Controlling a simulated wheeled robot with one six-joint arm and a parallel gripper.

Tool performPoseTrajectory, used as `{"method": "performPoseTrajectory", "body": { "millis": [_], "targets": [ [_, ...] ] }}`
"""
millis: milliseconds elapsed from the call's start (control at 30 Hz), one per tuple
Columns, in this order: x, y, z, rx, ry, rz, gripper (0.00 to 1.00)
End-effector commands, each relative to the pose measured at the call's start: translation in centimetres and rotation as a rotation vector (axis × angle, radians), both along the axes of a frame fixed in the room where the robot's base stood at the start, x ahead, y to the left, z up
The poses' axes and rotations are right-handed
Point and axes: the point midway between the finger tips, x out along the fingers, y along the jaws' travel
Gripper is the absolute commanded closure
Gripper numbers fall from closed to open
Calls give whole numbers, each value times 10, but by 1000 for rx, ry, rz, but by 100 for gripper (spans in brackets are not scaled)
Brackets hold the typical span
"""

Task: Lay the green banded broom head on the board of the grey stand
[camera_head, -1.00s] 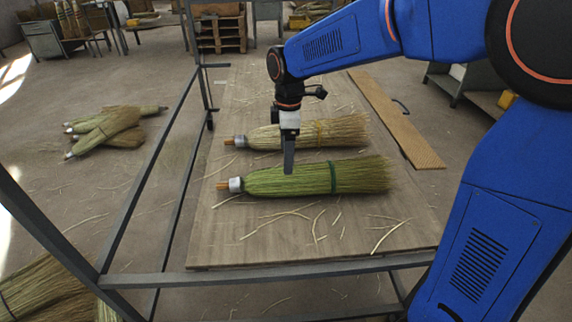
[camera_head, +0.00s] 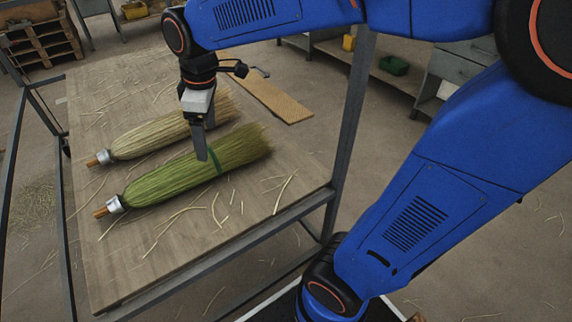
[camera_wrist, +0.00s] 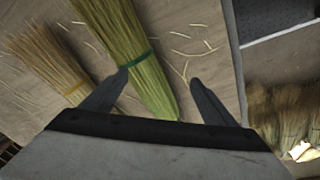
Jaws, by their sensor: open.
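The green banded broom head (camera_head: 165,183) lies on a wooden board held in a grey metal frame (camera_head: 285,217). Its silver collar and short orange-brown handle stub point to the lower left, and its bristles to the upper right. The dark green band (camera_head: 216,164) wraps its bristle part. My gripper (camera_head: 203,158) points down over the broom head by the band. In the wrist view my open gripper (camera_wrist: 158,80) has the green broom head (camera_wrist: 122,36) between its fingers in the picture. I cannot tell their height above the board or any contact.
A paler broom head (camera_head: 160,137) lies beside the green one on its far side. Loose straws litter the board (camera_head: 150,262). Upright grey posts rise at its corners. The near part of the board is otherwise clear.

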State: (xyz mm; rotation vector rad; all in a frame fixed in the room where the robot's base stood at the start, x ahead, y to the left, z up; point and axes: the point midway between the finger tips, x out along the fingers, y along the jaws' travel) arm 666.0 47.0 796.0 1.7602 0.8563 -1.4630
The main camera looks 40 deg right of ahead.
Motion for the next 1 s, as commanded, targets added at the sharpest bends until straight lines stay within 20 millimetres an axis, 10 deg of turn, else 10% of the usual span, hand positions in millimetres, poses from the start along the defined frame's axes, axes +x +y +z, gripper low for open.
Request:
{"method": "performPoseTrajectory", "body": {
  "millis": [600,1000],
  "targets": [
    [-144,-103,-18,166,-170,-774,20],
    [-177,-117,-35,222,-211,-966,20]
  ]
}}
